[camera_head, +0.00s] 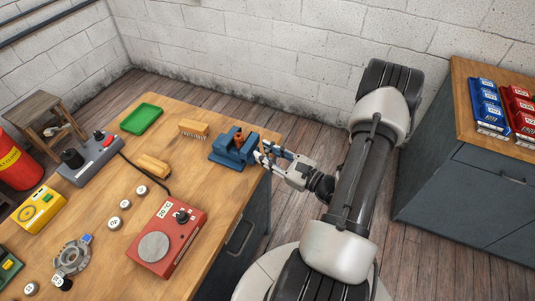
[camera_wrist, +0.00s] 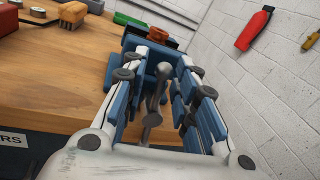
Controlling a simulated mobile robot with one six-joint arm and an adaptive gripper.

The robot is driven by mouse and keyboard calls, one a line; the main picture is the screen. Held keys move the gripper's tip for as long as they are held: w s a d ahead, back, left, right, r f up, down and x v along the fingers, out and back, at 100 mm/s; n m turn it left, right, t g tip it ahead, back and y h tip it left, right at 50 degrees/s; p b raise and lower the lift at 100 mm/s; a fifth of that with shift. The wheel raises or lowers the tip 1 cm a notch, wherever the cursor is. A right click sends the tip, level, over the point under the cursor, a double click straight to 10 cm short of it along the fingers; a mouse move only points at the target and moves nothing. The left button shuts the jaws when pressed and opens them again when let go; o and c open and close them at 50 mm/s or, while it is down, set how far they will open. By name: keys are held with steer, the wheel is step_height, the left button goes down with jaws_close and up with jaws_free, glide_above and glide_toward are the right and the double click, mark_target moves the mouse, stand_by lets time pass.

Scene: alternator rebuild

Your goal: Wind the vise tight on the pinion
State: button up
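The blue vise (camera_head: 231,152) stands at the right edge of the wooden bench, and its blue body also shows in the wrist view (camera_wrist: 150,45). A copper-brown part, apparently the pinion (camera_head: 238,138), sits at the vise's jaws; it also shows beyond the fingers in the wrist view (camera_wrist: 168,42). I cannot tell how closely the jaws meet it. My gripper (camera_head: 264,155) is at the vise's right side, over the bench edge. In the wrist view my gripper (camera_wrist: 162,72) is open, its blue-padded fingers either side of the grey vise handle (camera_wrist: 153,104), with gaps visible.
A wire brush (camera_head: 194,129) and a green tray (camera_head: 142,119) lie behind and left of the vise. A grey cabinet (camera_head: 470,180) with blue and red bins is at right.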

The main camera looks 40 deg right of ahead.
steer(key=shift+c, duration=0.3)
jaws_close()
steer(key=shift+d+m, duration=0.1)
steer(key=shift+m, duration=0.2)
steer(key=shift+w+d+r+m+p, duration=0.2)
steer(key=shift+d+m+p, duration=0.1)
steer(key=shift+m+p, duration=0.6)
steer(key=shift+w+d+m+g+p, duration=0.15)
steer(key=shift+d+m+g+p, duration=0.35)
steer(key=shift+m+p, duration=0.55)
steer(key=w+d+f+m+g+y+p, duration=0.1)
steer(key=f+m, duration=0.4)
steer(key=m, duration=0.9)
steer(key=shift+d+g+y+p, duration=0.45)
steer(key=shift+d+g+y, duration=0.25)
steer(key=shift+d+y, duration=0.45)
